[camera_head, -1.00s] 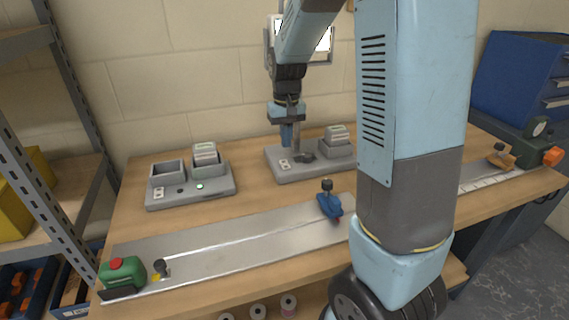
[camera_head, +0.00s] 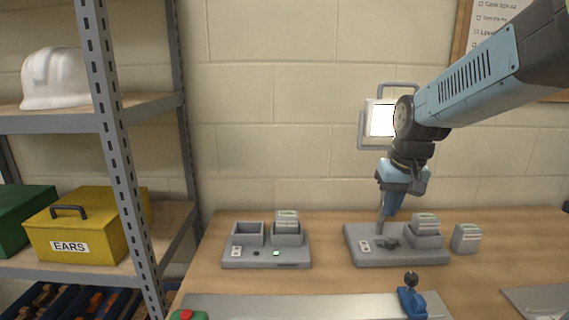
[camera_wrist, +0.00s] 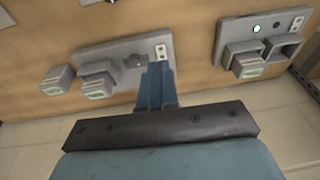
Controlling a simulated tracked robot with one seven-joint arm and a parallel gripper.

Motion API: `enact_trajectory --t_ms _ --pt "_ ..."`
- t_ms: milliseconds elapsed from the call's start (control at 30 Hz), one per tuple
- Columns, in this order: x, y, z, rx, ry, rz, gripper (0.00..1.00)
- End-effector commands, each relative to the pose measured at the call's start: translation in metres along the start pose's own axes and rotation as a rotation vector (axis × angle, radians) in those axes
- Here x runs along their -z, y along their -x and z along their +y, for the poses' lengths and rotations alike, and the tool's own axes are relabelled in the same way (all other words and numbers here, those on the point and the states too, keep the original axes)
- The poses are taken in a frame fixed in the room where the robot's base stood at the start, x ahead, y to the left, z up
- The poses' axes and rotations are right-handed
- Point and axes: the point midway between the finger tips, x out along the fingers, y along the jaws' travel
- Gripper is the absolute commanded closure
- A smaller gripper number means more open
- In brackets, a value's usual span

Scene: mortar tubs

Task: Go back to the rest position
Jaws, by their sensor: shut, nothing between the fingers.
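My gripper (camera_head: 384,222) is shut and empty. It points down over the right grey station (camera_head: 385,258), its tips close to the dark knob (camera_head: 391,242); I cannot tell whether they touch. In the wrist view my shut fingers (camera_wrist: 158,78) show beside the same station (camera_wrist: 118,46), with the knob (camera_wrist: 134,61) just past them. My arm comes in from the upper right of the head view.
The left grey station (camera_head: 266,256) has one empty cup, one cup holding a pale block (camera_head: 287,220), and a green light. Another block (camera_head: 466,238) stands right of the right station. A metal rail with a blue slider (camera_head: 411,300) lies in front. A shelf (camera_head: 125,150) stands left.

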Motion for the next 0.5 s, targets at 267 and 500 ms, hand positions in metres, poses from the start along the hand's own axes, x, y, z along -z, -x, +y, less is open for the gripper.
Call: enact_trajectory --t_ms 267,500 --pt "-0.040 0.036 -0.001 -0.003 0.004 0.092 1.00" --pt "-0.075 0.059 -0.003 -0.016 0.007 0.171 1.00"
